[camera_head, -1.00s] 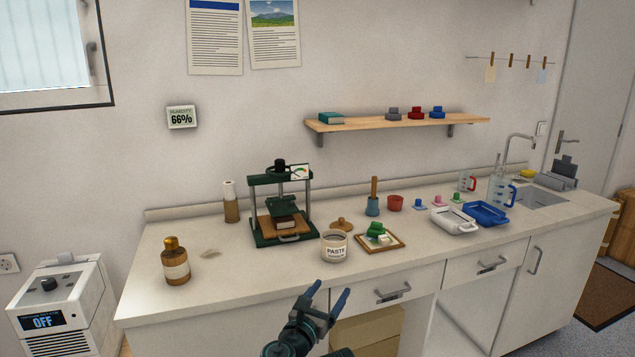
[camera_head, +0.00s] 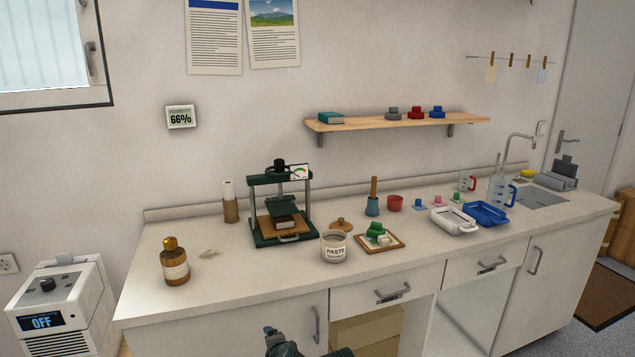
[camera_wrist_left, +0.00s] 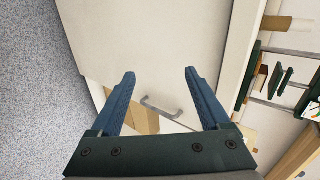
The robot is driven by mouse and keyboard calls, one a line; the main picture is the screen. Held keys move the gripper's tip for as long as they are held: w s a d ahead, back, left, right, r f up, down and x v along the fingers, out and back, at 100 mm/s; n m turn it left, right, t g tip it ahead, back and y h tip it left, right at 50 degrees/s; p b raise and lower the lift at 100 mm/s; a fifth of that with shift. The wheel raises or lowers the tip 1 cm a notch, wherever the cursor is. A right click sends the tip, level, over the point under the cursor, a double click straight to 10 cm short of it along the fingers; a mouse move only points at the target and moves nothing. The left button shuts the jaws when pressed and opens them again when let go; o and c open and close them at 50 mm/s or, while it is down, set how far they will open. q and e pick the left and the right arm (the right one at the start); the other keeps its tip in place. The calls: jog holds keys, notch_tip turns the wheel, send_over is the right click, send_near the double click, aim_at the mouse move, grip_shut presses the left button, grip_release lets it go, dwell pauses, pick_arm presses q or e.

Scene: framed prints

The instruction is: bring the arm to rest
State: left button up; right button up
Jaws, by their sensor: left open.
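My left gripper (camera_wrist_left: 160,82) is open and empty in the left wrist view, its two blue fingers well apart. Between and beyond the fingers are a white cabinet front (camera_wrist_left: 150,45) and a metal handle (camera_wrist_left: 160,108). In the head view only part of my left arm (camera_head: 283,343) shows at the bottom edge, below the counter front; the fingers are out of that frame. My right gripper is not in view.
The white counter (camera_head: 215,285) holds a brown bottle (camera_head: 175,262), a green press (camera_head: 282,240), a paste jar (camera_head: 334,247), a blue tray (camera_head: 487,214) and a white tray (camera_head: 452,221). Cardboard boxes (camera_head: 368,332) stand under the counter. A white unit (camera_head: 60,305) stands at left.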

pick_arm(q)
jog(key=s+d+f+n+g+h, duration=0.1)
jog(key=s+d+f+n+g, duration=0.3)
jog(key=s, duration=0.5)
jog(key=s+d+f+n+g+h, duration=0.1)
jog(key=s+f+n+g+h, duration=0.1)
jog(key=s+f+n+g, duration=0.5)
notch_tip(320, 180, up, 21)
jog(key=s+m+t+p, duration=0.1)
jog(key=p, duration=1.7)
jog(key=shift+s+p, duration=0.2)
jog(key=shift+p, duration=0.15)
